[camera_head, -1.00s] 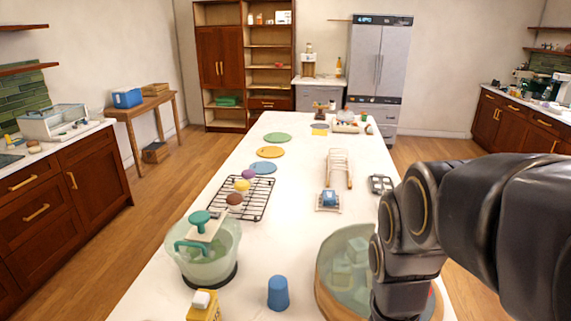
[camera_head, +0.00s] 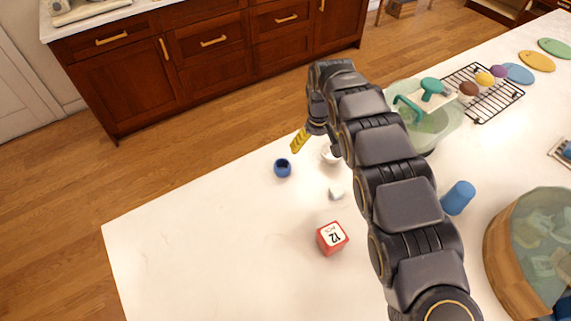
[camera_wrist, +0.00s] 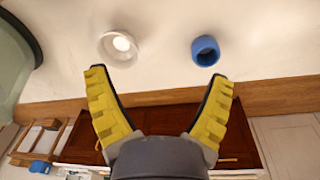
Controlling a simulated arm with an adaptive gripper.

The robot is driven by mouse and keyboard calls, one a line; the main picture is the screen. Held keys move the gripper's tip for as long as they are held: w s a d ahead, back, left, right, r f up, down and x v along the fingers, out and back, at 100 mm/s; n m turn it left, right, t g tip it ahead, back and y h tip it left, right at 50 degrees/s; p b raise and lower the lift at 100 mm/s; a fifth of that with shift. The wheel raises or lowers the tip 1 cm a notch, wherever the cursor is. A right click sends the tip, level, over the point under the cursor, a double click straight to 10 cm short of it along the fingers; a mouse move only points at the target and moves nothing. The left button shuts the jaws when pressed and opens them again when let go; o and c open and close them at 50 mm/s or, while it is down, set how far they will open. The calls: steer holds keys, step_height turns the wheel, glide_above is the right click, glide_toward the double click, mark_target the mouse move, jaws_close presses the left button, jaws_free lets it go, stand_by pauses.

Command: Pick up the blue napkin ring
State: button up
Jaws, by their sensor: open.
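The blue napkin ring (camera_head: 283,168) stands on the white counter near its far-left edge in the head view. It also shows in the wrist view (camera_wrist: 206,50), beyond the tip of the right-hand finger. My gripper (camera_head: 300,141) is close by it, a little up and to the right in the head view, with yellow finger pads. In the wrist view my gripper (camera_wrist: 160,75) has its fingers spread wide with nothing between them. The napkin ring is outside the fingers, and I see no contact.
A white ring-shaped piece (camera_wrist: 119,46) lies beside the napkin ring, partly hidden by my arm in the head view. The counter's left part is clear.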

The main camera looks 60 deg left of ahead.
steer(key=n, duration=0.2)
glide_toward(282, 166)
steer(key=d, duration=0.2)
steer(key=shift+a+f+g+y, duration=0.25)
steer(key=shift+g+y, duration=0.05)
steer(key=shift+g, duration=0.1)
steer(key=f, duration=0.7)
steer(key=shift+a, duration=0.35)
steer(key=c, duration=1.1)
